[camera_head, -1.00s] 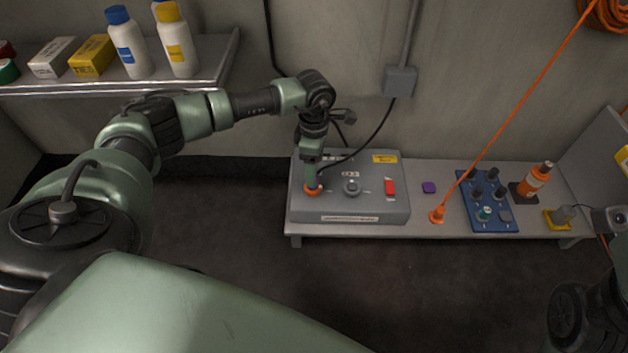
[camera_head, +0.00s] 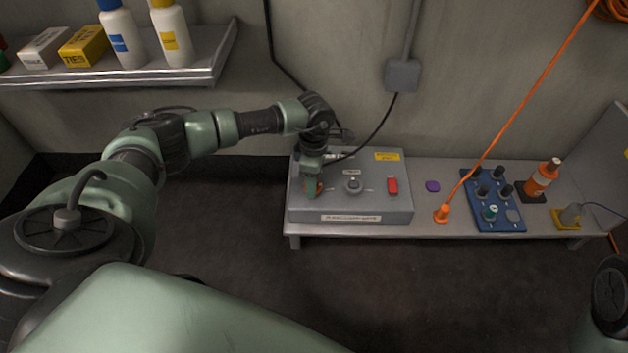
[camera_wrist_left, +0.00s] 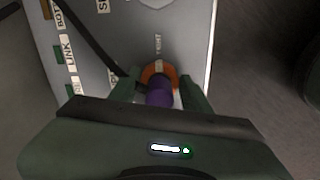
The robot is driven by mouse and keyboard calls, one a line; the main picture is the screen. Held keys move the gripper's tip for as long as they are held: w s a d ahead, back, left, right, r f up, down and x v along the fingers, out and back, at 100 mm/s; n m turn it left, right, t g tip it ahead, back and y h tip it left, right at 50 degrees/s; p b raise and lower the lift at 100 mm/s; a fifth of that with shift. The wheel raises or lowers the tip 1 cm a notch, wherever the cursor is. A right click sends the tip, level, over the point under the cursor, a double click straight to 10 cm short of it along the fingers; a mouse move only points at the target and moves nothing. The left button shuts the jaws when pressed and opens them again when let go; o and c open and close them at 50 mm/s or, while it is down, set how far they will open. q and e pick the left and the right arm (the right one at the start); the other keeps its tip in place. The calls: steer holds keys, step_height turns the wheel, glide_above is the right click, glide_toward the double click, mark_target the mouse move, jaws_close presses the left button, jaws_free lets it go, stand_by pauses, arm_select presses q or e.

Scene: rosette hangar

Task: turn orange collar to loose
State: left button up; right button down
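The orange collar (camera_wrist_left: 159,72) sits on the grey panel box (camera_wrist_left: 190,40), around the base of a purple part (camera_wrist_left: 159,94). A small label beside it in the left wrist view appears to read "TIGHT". My left gripper (camera_wrist_left: 160,84) is down at the collar, one finger on each side of it. I cannot tell whether the fingers press on it. In the head view the left gripper (camera_head: 312,188) hides much of the collar (camera_head: 320,186) at the box's left end. My right gripper is out of view; only part of the right arm shows at lower right.
The box (camera_head: 350,205) also carries a grey knob (camera_head: 353,184) and a red switch (camera_head: 392,186). A black cable crosses near my gripper. Right of it on the bench are a purple piece (camera_head: 432,186), an orange cord's plug (camera_head: 442,213) and a blue knob panel (camera_head: 492,200).

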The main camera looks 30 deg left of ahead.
arm_select(q)
steer(key=c, duration=0.8)
